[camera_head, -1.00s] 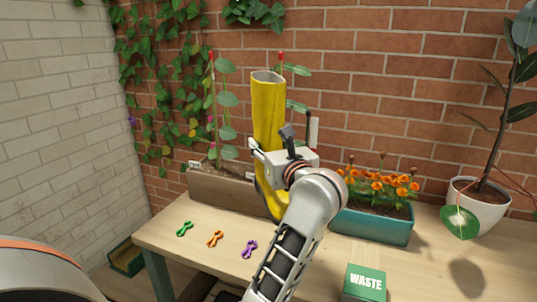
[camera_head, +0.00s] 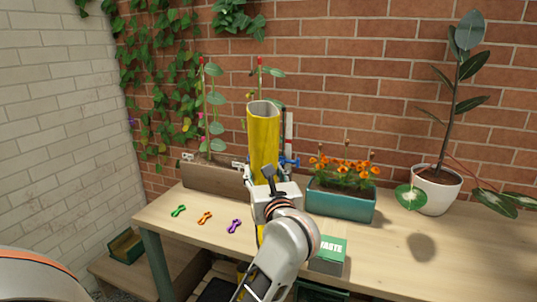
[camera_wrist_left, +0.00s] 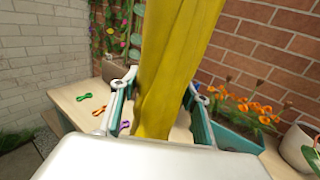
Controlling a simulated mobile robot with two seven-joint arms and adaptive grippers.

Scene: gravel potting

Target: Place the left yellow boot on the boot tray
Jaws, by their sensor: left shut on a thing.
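The yellow boot (camera_head: 263,138) is upright, shaft opening upward, above the front part of the bench. My left gripper (camera_head: 257,188) is shut on its shaft; the gripper and wrist hide most of its lower part. In the left wrist view the yellow shaft (camera_wrist_left: 168,70) fills the space between the two fingers (camera_wrist_left: 160,100). A dark flat slab (camera_head: 215,290) shows low under the bench; I cannot tell whether it is the boot tray. A small yellow patch (camera_head: 242,268) is beside my arm, its owner unclear. My right gripper is not in view.
The wooden bench (camera_head: 400,265) carries green, orange and purple clips, a wooden planter (camera_head: 215,180), a teal flower box (camera_head: 340,204), a white pot (camera_head: 436,190) and a green WASTE box (camera_head: 328,252). A low wooden shelf with a green box (camera_head: 126,246) is at left.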

